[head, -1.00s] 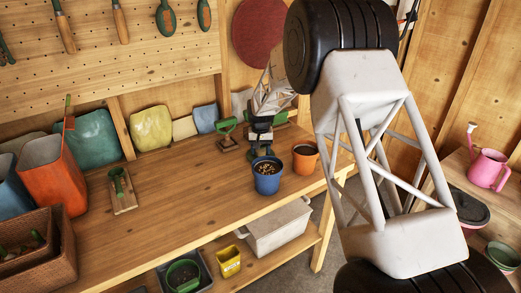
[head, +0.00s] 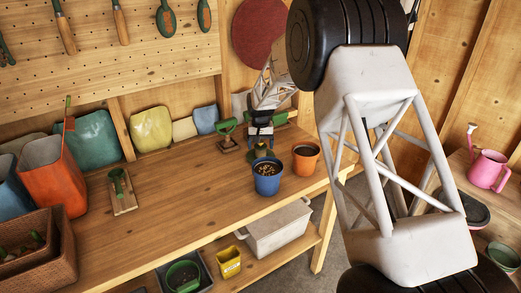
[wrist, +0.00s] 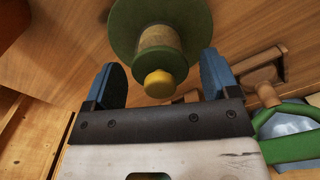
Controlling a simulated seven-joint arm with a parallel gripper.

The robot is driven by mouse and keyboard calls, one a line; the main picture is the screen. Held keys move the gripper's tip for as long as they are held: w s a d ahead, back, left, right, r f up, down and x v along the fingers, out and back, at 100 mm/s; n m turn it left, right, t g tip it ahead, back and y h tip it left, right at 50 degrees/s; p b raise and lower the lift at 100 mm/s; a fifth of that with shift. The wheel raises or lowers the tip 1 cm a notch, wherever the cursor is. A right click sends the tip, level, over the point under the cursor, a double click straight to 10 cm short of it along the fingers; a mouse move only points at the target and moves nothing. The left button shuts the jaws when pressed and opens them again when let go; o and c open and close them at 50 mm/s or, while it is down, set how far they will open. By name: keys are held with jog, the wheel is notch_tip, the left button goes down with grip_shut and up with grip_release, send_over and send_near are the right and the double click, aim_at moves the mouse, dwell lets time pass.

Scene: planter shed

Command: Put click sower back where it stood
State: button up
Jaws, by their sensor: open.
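What looks like the click sower (wrist: 158,50), a green disc with a tan neck and a yellow knob, shows in the wrist view beyond and between my fingers. In the head view its green and yellow part (head: 261,151) shows just behind the blue pot, partly hidden by my gripper (head: 260,139). My gripper is open in the wrist view (wrist: 162,75), with a blue finger on each side and gaps to the knob. The sower appears to stand on the wooden bench (head: 190,180).
A blue pot (head: 267,184) of soil stands in front, with an orange pot (head: 306,166) to the right. A green-topped tool on a wooden base (head: 228,145) stands close left. A wooden tray (head: 125,205) holds a green tool. The bench middle is clear.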

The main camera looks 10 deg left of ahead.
notch_tip(320, 180, up, 9)
jog(key=shift+r, duration=0.1)
dwell(0.3)
dwell(0.5)
dwell(0.4)
jog(key=shift+s+d+r, duration=0.15)
jog(key=shift+d+r, duration=0.05)
jog(key=shift+d, duration=0.05)
jog(key=s+d+r+m, duration=0.1)
jog(key=s+d+r, duration=0.5)
jog(key=s+d, duration=0.2)
jog(key=s+d+r+t, duration=0.1)
jog(key=s+d+r, duration=0.4)
jog(key=s+d, duration=0.35)
jog(key=s+d+r+m, duration=0.1)
jog(key=s+d+r, duration=0.55)
jog(key=d, duration=0.25)
jog(key=s+d+f, duration=0.1)
jog(key=s+d, duration=0.3)
jog(key=s, duration=0.7)
jog(key=s+d+f+t, duration=0.1)
jog(key=s+d, duration=0.4)
jog(key=s, duration=0.6)
jog(key=s+d+f+m, duration=0.1)
jog(key=s+d+f, duration=0.2)
jog(key=s, duration=0.8)
jog(key=shift+s+d+f+t, duration=0.25)
jog(key=shift+s+d+t, duration=0.05)
jog(key=shift+d, duration=0.35)
